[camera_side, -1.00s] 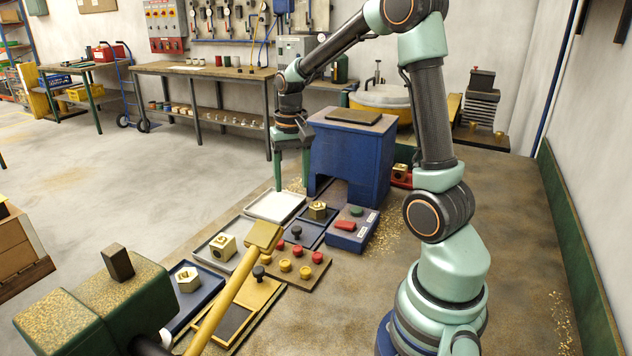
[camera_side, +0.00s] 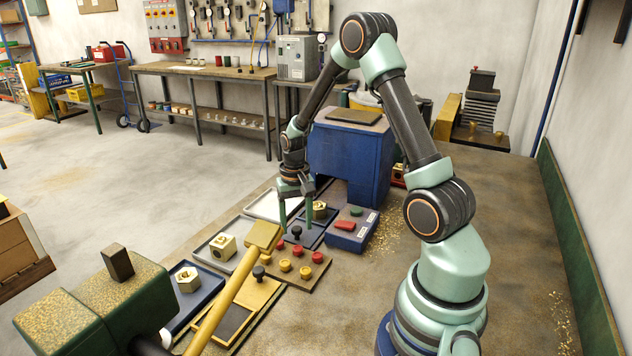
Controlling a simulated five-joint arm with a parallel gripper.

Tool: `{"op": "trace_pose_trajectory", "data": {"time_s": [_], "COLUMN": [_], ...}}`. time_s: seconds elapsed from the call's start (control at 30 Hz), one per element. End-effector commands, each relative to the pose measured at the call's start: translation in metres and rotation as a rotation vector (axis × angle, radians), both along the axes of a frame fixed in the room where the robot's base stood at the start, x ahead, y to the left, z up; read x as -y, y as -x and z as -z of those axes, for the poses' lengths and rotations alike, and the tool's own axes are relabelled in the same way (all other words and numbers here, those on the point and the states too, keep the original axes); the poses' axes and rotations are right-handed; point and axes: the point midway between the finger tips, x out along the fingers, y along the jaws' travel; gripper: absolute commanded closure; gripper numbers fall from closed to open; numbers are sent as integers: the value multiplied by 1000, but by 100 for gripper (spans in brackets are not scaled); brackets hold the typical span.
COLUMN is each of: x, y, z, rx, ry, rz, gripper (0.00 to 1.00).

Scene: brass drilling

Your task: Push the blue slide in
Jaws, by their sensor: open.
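The blue slide (camera_side: 309,239) is a flat dark-blue plate in front of the blue machine housing (camera_side: 345,160). It has a black knob (camera_side: 296,232) near its front end, and a brass fitting (camera_side: 320,210) sits towards its rear. My gripper (camera_side: 296,228) points down over the slide with its two green fingers apart. In the picture one finger is on each side of the knob; I cannot tell whether either touches it. The right finger partly covers the slide.
A white tray (camera_side: 262,206) lies left of the slide. A blue control box (camera_side: 352,238) with red and green buttons stands close on its right. A board with red and yellow knobs (camera_side: 305,272) lies in front. A yellow lever (camera_side: 232,291) crosses the foreground.

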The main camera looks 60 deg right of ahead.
Motion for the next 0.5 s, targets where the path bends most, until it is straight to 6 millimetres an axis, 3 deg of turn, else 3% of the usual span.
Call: {"op": "trace_pose_trajectory", "data": {"time_s": [0.37, 0.5], "x": [0, 0], "y": [0, 0], "z": [5, 5], "rx": [1, 1], "ry": [1, 1], "rz": [0, 0], "gripper": [36, 90]}}
